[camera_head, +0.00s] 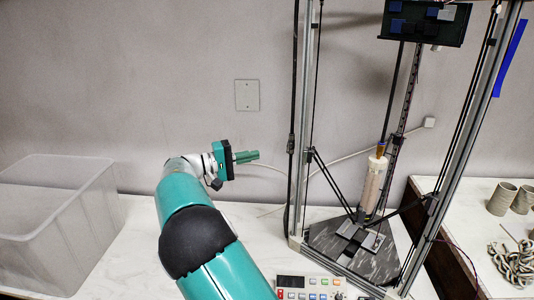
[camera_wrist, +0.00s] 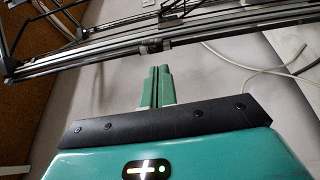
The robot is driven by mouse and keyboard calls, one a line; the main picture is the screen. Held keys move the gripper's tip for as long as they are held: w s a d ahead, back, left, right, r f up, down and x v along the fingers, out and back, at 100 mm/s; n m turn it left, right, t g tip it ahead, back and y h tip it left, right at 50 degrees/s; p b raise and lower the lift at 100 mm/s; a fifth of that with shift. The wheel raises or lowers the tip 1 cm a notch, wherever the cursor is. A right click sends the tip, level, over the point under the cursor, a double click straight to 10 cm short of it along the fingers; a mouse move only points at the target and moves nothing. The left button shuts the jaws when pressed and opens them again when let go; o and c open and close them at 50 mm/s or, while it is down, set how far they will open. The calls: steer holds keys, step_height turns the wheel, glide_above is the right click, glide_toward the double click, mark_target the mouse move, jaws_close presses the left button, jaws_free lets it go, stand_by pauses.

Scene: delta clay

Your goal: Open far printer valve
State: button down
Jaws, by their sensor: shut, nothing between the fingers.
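The delta clay printer (camera_head: 300,130) stands right of centre in the head view, a tall metal frame with a triangular dark base. Its pale clay cylinder (camera_head: 373,188) hangs upright inside the frame. No part is clearly recognisable as the far valve; a small brownish fitting (camera_head: 380,149) sits on top of the cylinder. My gripper (camera_head: 257,155) is shut and empty, left of the printer's near left post and apart from it, pointing right. In the wrist view my green fingers (camera_wrist: 157,70) lie together, below the printer's rods and rails (camera_wrist: 190,38) in the picture.
A translucent bin (camera_head: 60,225) stands at left. A control panel (camera_head: 310,288) with buttons lies in front of the printer. Clay cups (camera_head: 502,199) and a coiled clay piece (camera_head: 515,262) sit on the right table. A pale cable (camera_head: 335,160) runs along the wall.

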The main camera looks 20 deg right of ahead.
steer(key=a, duration=0.4)
steer(key=shift+a, duration=0.35)
steer(key=c, duration=2)
jaws_free()
steer(key=shift+a, duration=0.3)
steer(key=o, duration=0.3)
steer(key=shift+s+d, duration=0.1)
steer(key=shift+o, duration=0.8)
steer(key=d+n, duration=0.1)
steer(key=s+d+n+t, duration=0.1)
steer(key=d+n, duration=0.1)
steer(key=d+r+n, duration=0.1)
steer(key=d, duration=0.1)
steer(key=shift+s+d+n+t, duration=0.25)
steer(key=shift+s+n+t, duration=0.05)
steer(key=shift+n, duration=0.1)
steer(key=n+t+y, duration=0.6)
steer(key=n+t, duration=0.5)
steer(key=n, duration=1)
glide_toward(288, 148)
steer(key=x, duration=0.8)
steer(key=shift+f, duration=0.1)
